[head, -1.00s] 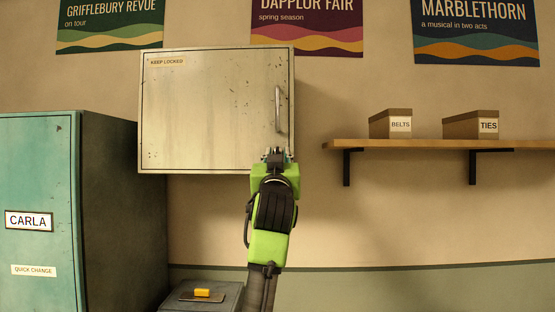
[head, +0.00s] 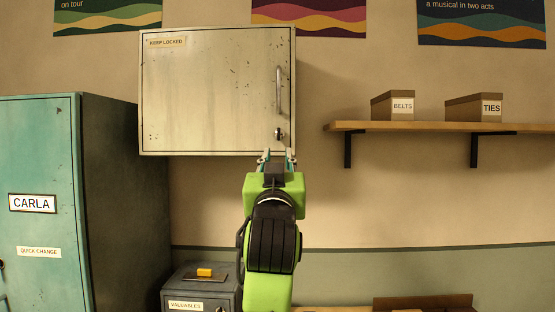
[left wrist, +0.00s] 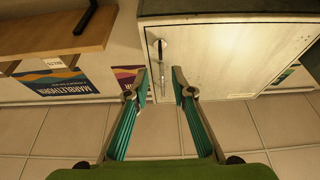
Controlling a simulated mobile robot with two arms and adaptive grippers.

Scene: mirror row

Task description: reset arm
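My left gripper (head: 277,158) points up in front of the lower right corner of the cream wall cabinet (head: 205,95). Its two fingers are apart with nothing between them. In the left wrist view the open left gripper (left wrist: 160,72) also shows empty, with the cabinet (left wrist: 225,55) beyond it, upside down. The cabinet door is shut. Its bar handle (head: 279,90) and the lock below it (head: 279,134) are clear of the fingers in the head view. My right gripper is in neither view.
A teal locker (head: 38,150) stands at the left. A grey box marked VALUABLES (head: 190,305), with a yellow block (head: 205,272) on top, is low beside my arm. A wooden shelf (head: 430,127) at the right bears two boxes. The wall between cabinet and shelf is bare.

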